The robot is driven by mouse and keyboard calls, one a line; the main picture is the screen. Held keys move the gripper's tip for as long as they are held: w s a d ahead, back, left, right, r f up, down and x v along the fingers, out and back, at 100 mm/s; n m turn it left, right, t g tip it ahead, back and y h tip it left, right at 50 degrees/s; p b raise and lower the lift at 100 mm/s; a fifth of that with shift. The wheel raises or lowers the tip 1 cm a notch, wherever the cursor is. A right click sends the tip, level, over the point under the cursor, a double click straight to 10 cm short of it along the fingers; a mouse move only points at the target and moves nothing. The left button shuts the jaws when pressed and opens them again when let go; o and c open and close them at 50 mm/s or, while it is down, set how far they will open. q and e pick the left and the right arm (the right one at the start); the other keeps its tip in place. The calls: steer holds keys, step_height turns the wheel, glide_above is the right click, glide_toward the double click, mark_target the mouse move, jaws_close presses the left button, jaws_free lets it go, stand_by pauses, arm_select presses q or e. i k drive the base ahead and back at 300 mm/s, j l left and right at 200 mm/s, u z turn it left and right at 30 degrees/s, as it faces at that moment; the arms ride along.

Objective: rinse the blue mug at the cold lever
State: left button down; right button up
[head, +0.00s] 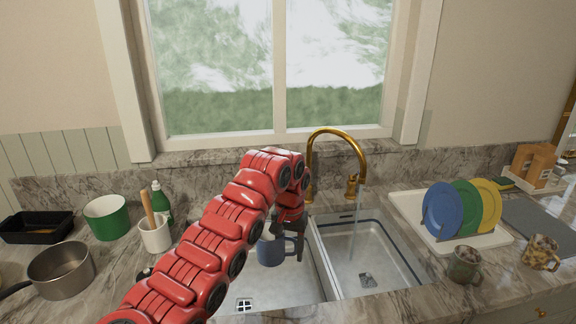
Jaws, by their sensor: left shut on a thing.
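The blue mug (271,252) is held upright over the left basin (262,291) of the sink. My left gripper (289,224) is shut on it from above; the red arm reaches in from the lower left. The gold faucet (337,134) arches behind the sink, and its spout end (352,187) hangs over the right basin (375,262), to the right of the mug. A faint pale streak below the spout looks like running water. Which part is the cold lever I cannot tell. My right gripper is not in view.
A drying rack with blue, yellow and green plates (462,210) stands right of the sink. Two mottled mugs (464,266) (541,254) sit at the front right. A steel pot (61,271), green pot (106,217), utensil crock (155,236) and green bottle (160,203) are on the left.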

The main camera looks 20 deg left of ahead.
mark_target(353, 178)
steer(key=i+l+u, duration=0.2)
steer(key=l, duration=0.15)
steer(key=i+l+u, duration=0.2)
steer(key=l+u, duration=0.25)
steer(key=l, duration=0.2)
steer(key=l+u, duration=0.2)
steer(key=l, duration=0.2)
steer(key=i+l, duration=0.1)
steer(key=l, duration=0.2)
